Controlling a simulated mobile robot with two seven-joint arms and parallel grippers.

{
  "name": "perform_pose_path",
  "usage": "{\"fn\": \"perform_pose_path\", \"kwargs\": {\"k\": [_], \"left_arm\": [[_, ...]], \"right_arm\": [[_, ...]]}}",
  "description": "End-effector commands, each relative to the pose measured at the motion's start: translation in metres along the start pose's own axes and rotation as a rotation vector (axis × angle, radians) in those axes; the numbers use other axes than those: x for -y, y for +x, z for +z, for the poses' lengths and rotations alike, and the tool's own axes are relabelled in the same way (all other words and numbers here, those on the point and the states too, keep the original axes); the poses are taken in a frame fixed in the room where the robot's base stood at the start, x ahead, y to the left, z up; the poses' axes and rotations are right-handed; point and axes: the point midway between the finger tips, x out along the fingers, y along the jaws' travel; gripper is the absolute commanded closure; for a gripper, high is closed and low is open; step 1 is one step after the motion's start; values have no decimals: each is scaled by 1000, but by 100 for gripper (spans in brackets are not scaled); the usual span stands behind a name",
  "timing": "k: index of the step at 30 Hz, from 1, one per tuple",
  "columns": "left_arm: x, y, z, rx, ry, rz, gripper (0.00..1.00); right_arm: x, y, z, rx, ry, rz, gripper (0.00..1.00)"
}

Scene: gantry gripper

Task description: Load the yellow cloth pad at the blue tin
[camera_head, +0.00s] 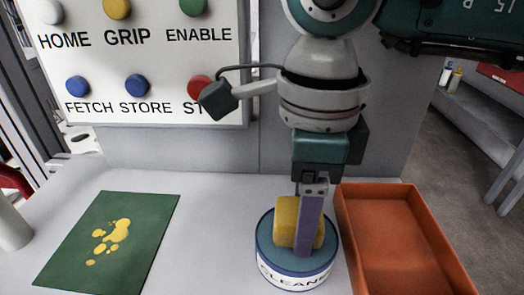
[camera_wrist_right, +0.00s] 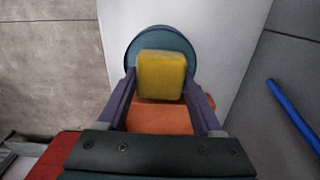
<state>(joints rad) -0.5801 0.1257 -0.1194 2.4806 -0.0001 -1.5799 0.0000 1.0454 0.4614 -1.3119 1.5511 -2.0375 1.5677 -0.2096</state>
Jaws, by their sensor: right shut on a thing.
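My right gripper (camera_head: 303,243) points down with its purple fingers shut on the yellow cloth pad (camera_head: 285,222). The blue tin (camera_head: 272,262) is round, with a teal top and a white label reading "CLEANE". The pad's lower end is at the tin's top; I cannot tell whether it touches. A purple finger covers part of the pad. In the right wrist view the pad (camera_wrist_right: 161,75) sits between the two fingers, with the tin's round top (camera_wrist_right: 133,50) behind it. My left gripper is not in view.
A green board (camera_head: 70,260) with yellow spots lies at the left. An orange tray (camera_head: 400,245) stands close to the right of the tin. A white panel (camera_head: 145,55) with labelled coloured buttons rises behind. The table between board and tin is clear.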

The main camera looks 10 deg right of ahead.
Motion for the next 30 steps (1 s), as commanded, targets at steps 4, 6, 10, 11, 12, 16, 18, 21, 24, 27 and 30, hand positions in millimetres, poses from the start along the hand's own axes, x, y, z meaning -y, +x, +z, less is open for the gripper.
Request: {"fn": "perform_pose_path", "kwargs": {"k": [4, 6, 10, 11, 12, 16, 18, 21, 24, 27, 30], "left_arm": [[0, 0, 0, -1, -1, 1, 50], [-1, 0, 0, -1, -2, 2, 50], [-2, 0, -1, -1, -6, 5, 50], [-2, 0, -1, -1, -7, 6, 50], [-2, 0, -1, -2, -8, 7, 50], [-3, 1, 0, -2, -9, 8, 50], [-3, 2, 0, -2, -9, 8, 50], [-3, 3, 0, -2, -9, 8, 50], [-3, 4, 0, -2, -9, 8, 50], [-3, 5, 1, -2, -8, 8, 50], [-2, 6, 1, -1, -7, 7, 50]], "right_arm": [[0, 0, 0, 0, 0, 0, 77], [0, 0, 0, 0, 0, 0, 77], [0, 0, 0, 0, 0, 0, 77], [0, 0, 0, 0, 0, 0, 77], [0, 0, 0, 0, 0, 0, 77], [0, 1, 0, 0, 0, 0, 77], [0, 2, 0, 0, 0, 0, 77], [0, 3, 0, 0, 0, 0, 77], [0, 4, 0, 0, 0, 0, 77], [0, 6, 0, 0, 0, 0, 77], [0, 7, 0, 0, 0, 0, 77]]}}
